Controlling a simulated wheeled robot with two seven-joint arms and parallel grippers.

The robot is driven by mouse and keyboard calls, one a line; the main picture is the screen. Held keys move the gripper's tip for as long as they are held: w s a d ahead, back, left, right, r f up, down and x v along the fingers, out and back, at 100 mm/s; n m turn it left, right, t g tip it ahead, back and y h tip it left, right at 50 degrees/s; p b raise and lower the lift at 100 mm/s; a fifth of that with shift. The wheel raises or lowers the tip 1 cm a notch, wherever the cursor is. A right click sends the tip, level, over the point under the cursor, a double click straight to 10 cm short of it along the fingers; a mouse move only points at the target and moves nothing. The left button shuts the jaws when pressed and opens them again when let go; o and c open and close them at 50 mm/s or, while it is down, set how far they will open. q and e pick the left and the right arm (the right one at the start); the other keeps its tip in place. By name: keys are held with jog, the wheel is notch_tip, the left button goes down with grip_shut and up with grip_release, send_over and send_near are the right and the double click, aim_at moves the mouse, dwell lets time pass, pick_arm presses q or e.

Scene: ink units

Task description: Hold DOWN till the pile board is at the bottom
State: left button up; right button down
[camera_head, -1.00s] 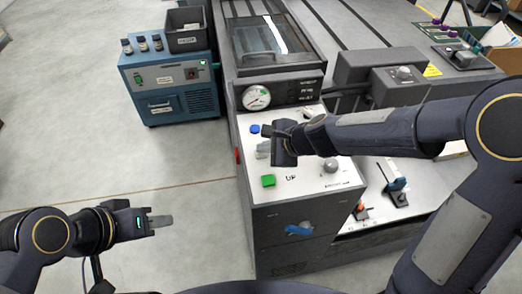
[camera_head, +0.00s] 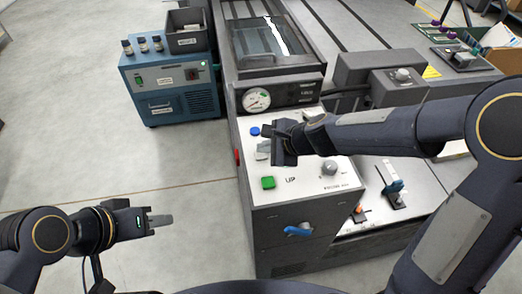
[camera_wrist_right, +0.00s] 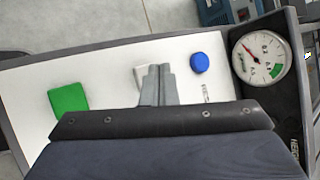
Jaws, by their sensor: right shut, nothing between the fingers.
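The grey control box has a white panel (camera_head: 315,180) with a green square button (camera_head: 268,183) marked UP, a blue round button (camera_head: 255,131) and a pale button between them. The right wrist view also shows the green button (camera_wrist_right: 68,101), the blue button (camera_wrist_right: 200,62) and the pale button (camera_wrist_right: 140,76), partly hidden behind my fingers. My right gripper (camera_wrist_right: 158,72) is shut and empty, its tips over or on the pale button; contact cannot be told. My left gripper (camera_head: 160,221) hangs over the floor, clear of the box. I cannot make out the pile board.
A round gauge (camera_head: 257,99) sits behind the panel. A glass window (camera_head: 265,40) behind it shows a white strip. A blue unit (camera_head: 172,88) with bottles and a bin stands at left. A blue handle (camera_head: 298,230) sticks out in front. The left floor is clear.

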aim_at(265, 155)
jog(key=shift+r, duration=0.35)
notch_tip(265, 155, up, 5)
jog(key=p, duration=0.5)
dwell(0.4)
jog(key=s+d+r+n, duration=0.8)
jog(key=s+d+r, duration=0.1)
jog(key=s+d, duration=0.15)
jog(key=s+d+f+n+h, duration=0.2)
jog(key=s+d+n, duration=0.4)
jog(key=s+d, duration=0.3)
jog(key=s+h, duration=0.1)
jog(key=s, duration=0.3)
jog(key=shift+s+f+n+h, duration=0.2)
jog(key=shift+f+n+h, duration=0.1)
jog(key=shift+n, duration=0.1)
